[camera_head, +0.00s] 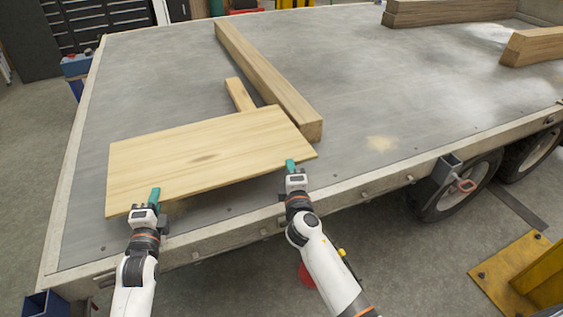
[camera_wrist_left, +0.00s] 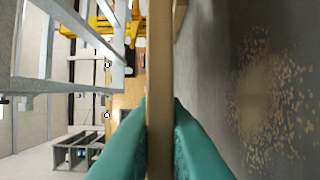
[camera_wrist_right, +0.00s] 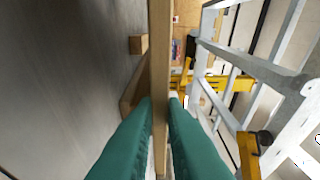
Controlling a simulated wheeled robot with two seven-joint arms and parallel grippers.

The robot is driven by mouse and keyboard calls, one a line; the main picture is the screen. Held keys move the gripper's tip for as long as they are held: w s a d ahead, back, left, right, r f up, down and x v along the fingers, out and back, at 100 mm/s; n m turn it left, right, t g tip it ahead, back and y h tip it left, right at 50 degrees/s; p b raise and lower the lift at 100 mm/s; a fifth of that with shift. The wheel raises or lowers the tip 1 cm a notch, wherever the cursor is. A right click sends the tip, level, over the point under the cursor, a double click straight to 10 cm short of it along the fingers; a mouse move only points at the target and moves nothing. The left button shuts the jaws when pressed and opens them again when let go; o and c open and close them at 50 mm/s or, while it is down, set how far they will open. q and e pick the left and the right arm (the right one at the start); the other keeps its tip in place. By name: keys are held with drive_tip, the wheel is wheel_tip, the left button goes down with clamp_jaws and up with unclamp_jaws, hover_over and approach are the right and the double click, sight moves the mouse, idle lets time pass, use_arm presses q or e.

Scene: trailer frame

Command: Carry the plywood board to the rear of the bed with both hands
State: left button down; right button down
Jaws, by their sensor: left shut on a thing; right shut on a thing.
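The plywood board (camera_head: 205,158) is a pale rectangular sheet over the left part of the grey trailer bed (camera_head: 390,95). My left gripper (camera_head: 153,197) is shut on the board's near edge close to its left corner. My right gripper (camera_head: 290,167) is shut on the near edge close to its right corner. In the left wrist view the board (camera_wrist_left: 160,90) stands edge-on between the teal fingers (camera_wrist_left: 160,140). In the right wrist view the board (camera_wrist_right: 159,70) also runs edge-on between the teal fingers (camera_wrist_right: 162,130). The board appears held a little above the bed; its far-edge clearance is unclear.
A long timber beam (camera_head: 265,75) lies just beyond the board, with a short wood block (camera_head: 240,95) partly hidden behind the board. More timbers (camera_head: 440,12) (camera_head: 535,46) lie at the far right. The middle of the bed is clear. A wheel (camera_head: 460,190) shows below the near edge.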

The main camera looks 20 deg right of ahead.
use_arm(q)
drive_tip(key=shift+r, duration=0.35)
use_arm(e)
drive_tip(key=shift+r, duration=0.2)
